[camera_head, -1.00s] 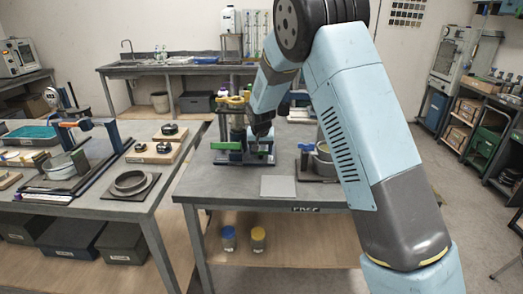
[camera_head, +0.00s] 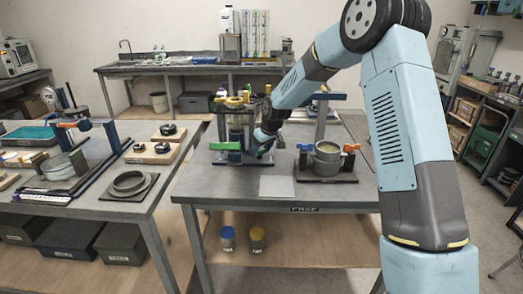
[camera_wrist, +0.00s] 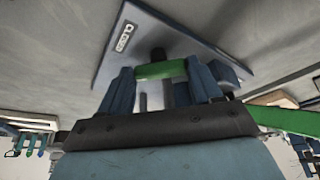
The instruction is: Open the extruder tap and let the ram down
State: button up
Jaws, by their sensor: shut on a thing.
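My gripper (camera_head: 262,142) is low at the right side of a blue-based fixture on the middle bench. In the wrist view, my gripper (camera_wrist: 162,82) is shut on a short green handle (camera_wrist: 160,70) between its fingers. A dark post stands just beyond the handle. The fixture's blue base plate (camera_wrist: 145,40) has a white label I cannot read fully. In the head view, the fixture has upright posts (camera_head: 236,122), yellow parts on top and a longer green lever (camera_head: 225,146) to the left. Which part is the ram I cannot tell.
A flat grey plate (camera_head: 277,186) lies in front. The left bench (camera_head: 90,212) holds other fixtures.

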jog(key=n, duration=0.1)
jog(key=n+g, duration=0.1)
jog(key=n, duration=0.1)
jog(key=n+y, duration=0.1)
jog(key=shift+w+d, duration=0.25)
jog(key=shift+w+n+g, duration=0.1)
jog(key=shift+n+g, duration=0.45)
jog(key=shift+n, duration=0.8)
jog(key=shift+w+n+g, duration=0.1)
jog(key=shift+n+g, duration=0.45)
jog(key=shift+n, duration=0.8)
jog(key=o, duration=1.1)
jog(key=shift+c, duration=0.2)
jog(key=v, duration=1.3)
jog(key=shift+d+r, duration=0.2)
jog(key=shift+d, duration=0.25)
